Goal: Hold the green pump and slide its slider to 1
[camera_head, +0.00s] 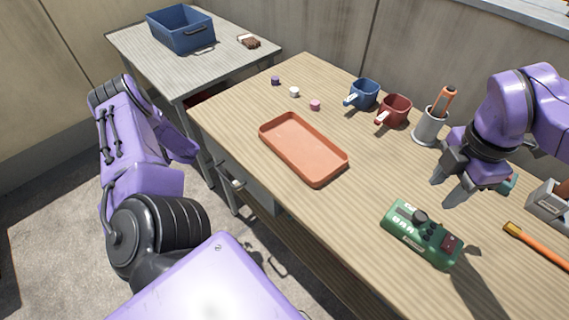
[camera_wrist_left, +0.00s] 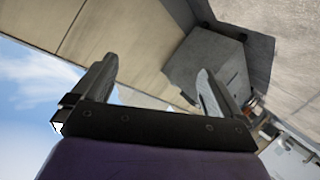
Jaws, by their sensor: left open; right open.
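The green pump (camera_head: 421,233) lies on the wooden table near its front right. A dark knob, some light markings and a dark red part show on its top; I cannot tell the slider's setting. My right gripper (camera_head: 450,193) is open and empty above the table, just behind and to the right of the pump, apart from it. My left gripper (camera_wrist_left: 158,84) is open and empty in the left wrist view, away from the table. In the head view my left arm hangs at the left, its fingers not clearly seen.
An orange tray (camera_head: 262,141) lies mid-table. Behind it are small caps, a blue mug (camera_head: 365,95), a red mug (camera_head: 396,110) and a grey cup (camera_head: 429,128) holding an orange-handled tool. An orange-handled brush (camera_head: 540,247) lies right of the pump. A blue bin (camera_head: 182,33) stands on another table.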

